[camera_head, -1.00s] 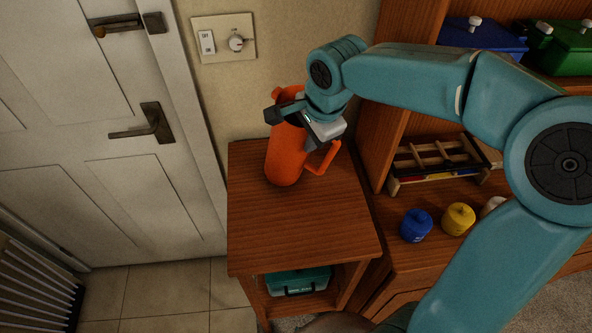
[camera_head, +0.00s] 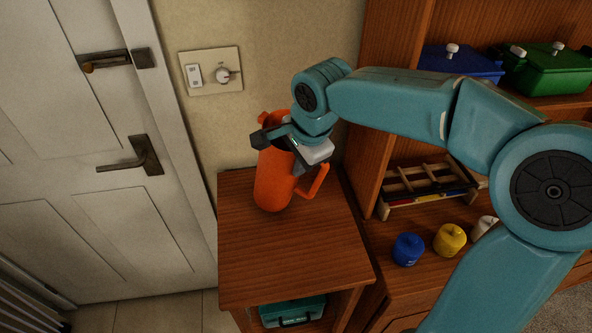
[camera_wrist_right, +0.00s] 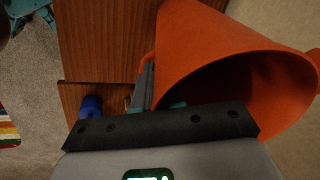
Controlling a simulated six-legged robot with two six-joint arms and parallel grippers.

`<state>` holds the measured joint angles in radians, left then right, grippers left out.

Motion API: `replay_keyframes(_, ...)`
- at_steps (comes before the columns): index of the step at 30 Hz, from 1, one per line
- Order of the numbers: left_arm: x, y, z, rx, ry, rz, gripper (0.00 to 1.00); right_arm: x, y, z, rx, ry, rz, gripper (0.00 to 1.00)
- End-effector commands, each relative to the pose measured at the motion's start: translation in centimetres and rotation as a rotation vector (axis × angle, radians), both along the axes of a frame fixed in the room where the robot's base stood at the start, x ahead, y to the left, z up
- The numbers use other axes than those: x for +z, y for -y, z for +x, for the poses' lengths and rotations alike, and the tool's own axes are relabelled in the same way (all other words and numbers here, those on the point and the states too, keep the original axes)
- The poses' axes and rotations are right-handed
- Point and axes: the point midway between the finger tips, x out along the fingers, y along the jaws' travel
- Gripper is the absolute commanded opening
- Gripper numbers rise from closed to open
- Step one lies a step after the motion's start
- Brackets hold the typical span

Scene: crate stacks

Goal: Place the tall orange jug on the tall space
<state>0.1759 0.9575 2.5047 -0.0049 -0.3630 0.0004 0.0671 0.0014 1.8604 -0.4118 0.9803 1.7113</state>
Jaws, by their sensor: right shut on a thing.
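The tall orange jug (camera_head: 274,182) is upright over the back left of the small wooden cabinet top (camera_head: 290,255), close to the wall. Its handle faces right. I cannot tell whether its base touches the top. My right gripper (camera_head: 276,138) is shut on the jug near its rim. In the right wrist view, the open mouth of the jug (camera_wrist_right: 220,50) fills the upper right, and the gripper's fingers are partly hidden by it. My left gripper is not in view.
A blue jar (camera_head: 408,249) and a yellow jar (camera_head: 449,240) stand lower. A door (camera_head: 90,180) is on the left. The cabinet top's front is clear.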

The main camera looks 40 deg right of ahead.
Motion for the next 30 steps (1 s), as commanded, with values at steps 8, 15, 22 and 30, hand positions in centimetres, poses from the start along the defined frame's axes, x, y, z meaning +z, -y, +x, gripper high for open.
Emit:
replay_keyframes(8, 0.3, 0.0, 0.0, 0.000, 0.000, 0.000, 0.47, 7.0, 0.0, 0.2, 0.001, 0.015, 0.001, 0.00)
replay_keyframes(15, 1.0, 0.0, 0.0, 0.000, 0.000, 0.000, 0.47, 13.7, 0.0, 0.1, 0.000, 0.012, 0.002, 0.00)
replay_keyframes(22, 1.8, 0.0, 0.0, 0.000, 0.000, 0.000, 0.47, 17.6, 0.0, 0.1, 0.001, 0.009, 0.001, 0.00)
replay_keyframes(30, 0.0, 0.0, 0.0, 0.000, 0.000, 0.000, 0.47, 16.9, 0.0, 0.0, 0.001, 0.005, 0.002, 0.00)
